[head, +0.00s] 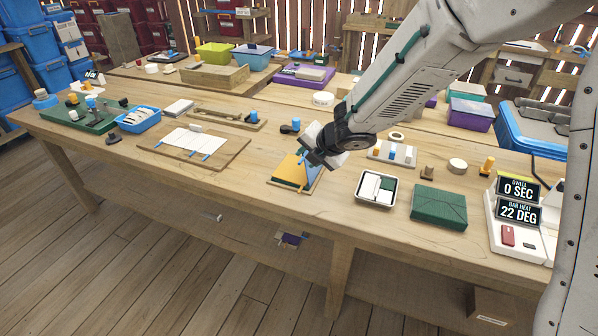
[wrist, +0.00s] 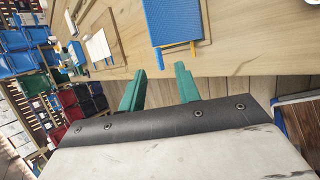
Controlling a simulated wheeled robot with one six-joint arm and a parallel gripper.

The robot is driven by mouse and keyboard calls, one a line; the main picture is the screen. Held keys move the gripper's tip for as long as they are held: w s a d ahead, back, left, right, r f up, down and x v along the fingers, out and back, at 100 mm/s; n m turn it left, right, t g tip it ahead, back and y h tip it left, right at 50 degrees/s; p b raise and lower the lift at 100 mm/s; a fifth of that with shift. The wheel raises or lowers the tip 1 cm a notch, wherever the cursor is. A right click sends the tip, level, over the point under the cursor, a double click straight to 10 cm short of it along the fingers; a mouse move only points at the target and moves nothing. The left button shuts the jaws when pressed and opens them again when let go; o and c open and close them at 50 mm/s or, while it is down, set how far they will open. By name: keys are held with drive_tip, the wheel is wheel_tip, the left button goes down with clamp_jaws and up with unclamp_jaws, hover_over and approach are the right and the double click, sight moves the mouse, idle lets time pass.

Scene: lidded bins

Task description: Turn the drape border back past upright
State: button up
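A drape piece lies on a small wooden board (head: 274,183) near the front edge of the bench. In the head view its orange-yellow face (head: 290,169) shows, with a little blue beside my gripper. I cannot tell which part is the border. My gripper (head: 304,160) is just over the drape piece and hides its far right part. In the wrist view its two green fingers (wrist: 160,78) stand apart with nothing between them, beside the panel's near end.
A white tray (head: 361,199) with green and white pieces and a green block (head: 438,207) stand to the right. A board with white sheets (head: 190,140) lies to the left. A display (head: 518,190) reads dwell 0 sec, bar heat 22 deg. Bare bench lies between.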

drive_tip(key=shift+r, duration=0.1)
drive_tip(key=s+r, duration=0.1)
drive_tip(key=r, duration=0.1)
drive_tip(key=s+a+r, duration=0.1)
drive_tip(key=s+r, duration=0.1)
idle(0.4)
drive_tip(key=shift+w, duration=0.1)
drive_tip(key=shift+c, duration=0.2)
